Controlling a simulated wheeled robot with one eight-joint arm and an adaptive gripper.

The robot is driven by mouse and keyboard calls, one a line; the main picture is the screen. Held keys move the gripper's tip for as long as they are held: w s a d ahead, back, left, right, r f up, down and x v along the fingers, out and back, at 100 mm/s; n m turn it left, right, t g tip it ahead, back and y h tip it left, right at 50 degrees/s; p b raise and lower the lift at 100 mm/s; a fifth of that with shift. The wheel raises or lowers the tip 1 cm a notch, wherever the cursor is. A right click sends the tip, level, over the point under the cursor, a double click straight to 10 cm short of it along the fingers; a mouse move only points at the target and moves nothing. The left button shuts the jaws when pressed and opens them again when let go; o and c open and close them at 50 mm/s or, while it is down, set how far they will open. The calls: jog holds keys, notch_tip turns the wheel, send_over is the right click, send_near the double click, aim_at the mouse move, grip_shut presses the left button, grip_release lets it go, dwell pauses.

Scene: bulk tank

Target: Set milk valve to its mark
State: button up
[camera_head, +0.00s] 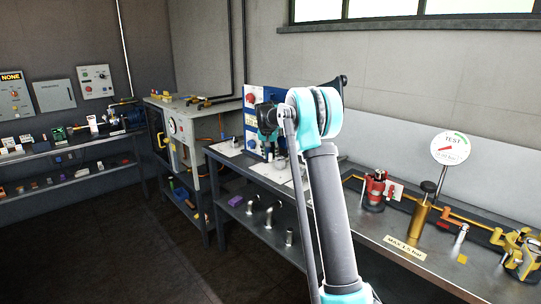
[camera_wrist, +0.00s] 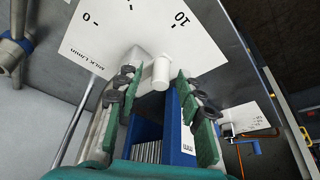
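A white plate (camera_wrist: 120,35) printed "MILK L/min" with a 0 and a 10 shows at the top of the wrist view. A short white cylindrical knob (camera_wrist: 160,72) stands out from its lower middle, which fits the milk valve. My gripper (camera_wrist: 155,82) is open, with green-padded fingers left and right of the knob. The knob appears between the fingertips, with visible gaps at the sides. I cannot tell where the mark is or where the knob points. In the head view my arm hides most of the gripper and the valve.
A blue box (camera_wrist: 178,120) lies beyond the fingers, and another white plate (camera_wrist: 248,116) is at right. In the head view, a blue panel (camera_head: 251,98) stands behind my arm. A test gauge (camera_head: 450,148), red fitting (camera_head: 375,190) and brass cylinder (camera_head: 420,220) occupy the right bench.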

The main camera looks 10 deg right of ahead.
grip_shut()
jog(key=shift+s, duration=0.1)
dwell(0.4)
jog(key=s+d+n+g+y, duration=0.1)
jog(key=d+n+y, duration=0.5)
jog(key=n, duration=1.2)
jog(key=shift+d+g, duration=0.9)
jog(key=shift+d, duration=0.9)
